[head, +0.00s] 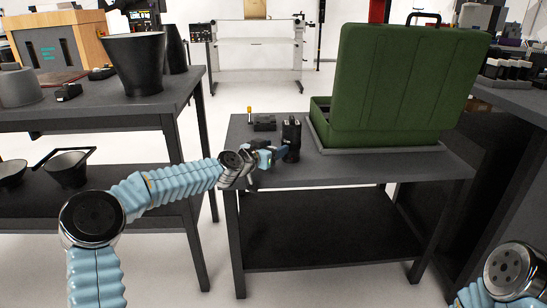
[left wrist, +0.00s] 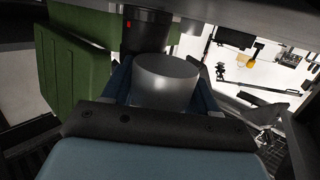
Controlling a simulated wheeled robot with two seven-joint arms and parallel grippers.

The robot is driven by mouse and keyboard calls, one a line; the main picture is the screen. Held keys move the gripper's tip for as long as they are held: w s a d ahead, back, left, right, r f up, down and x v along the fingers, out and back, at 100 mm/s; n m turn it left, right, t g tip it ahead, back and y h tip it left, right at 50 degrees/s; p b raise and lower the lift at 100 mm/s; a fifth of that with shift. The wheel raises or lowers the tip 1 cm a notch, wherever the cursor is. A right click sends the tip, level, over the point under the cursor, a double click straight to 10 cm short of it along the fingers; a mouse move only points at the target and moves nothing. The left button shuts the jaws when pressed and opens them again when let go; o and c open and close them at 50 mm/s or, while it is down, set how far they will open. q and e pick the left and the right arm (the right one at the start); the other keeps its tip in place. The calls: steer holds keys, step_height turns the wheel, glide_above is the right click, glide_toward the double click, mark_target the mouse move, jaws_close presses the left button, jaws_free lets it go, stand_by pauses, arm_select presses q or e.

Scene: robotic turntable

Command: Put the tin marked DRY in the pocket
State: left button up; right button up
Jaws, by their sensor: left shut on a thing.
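My left gripper (head: 281,152) reaches over the left part of the small dark table, shut on a dark upright cylinder, taken as the tin (head: 291,138). No DRY marking is readable. In the left wrist view, a smooth grey cylinder (left wrist: 166,82) sits between the blue fingers. A black cylindrical part with a red mark (left wrist: 147,30) shows just beyond it; whether the two are one thing I cannot tell. A green case (head: 405,85) stands open with its lid raised, right of the gripper; it also shows in the left wrist view (left wrist: 75,65). No pocket can be made out. My right gripper is out of view.
The small table (head: 270,176) has a clear front strip. A small black box (head: 264,123) and a yellow-topped item (head: 249,111) lie behind the gripper. A taller table with a large black pot (head: 134,65) stands at left. Another dark bench is at right.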

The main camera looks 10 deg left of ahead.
arm_select(q)
steer(key=shift+w+f, duration=0.15)
steer(key=shift+f, duration=1.55)
steer(key=shift+f+b, duration=0.15)
steer(key=shift+b, duration=0.25)
steer(key=o, duration=1.1)
steer(key=shift+c, duration=0.2)
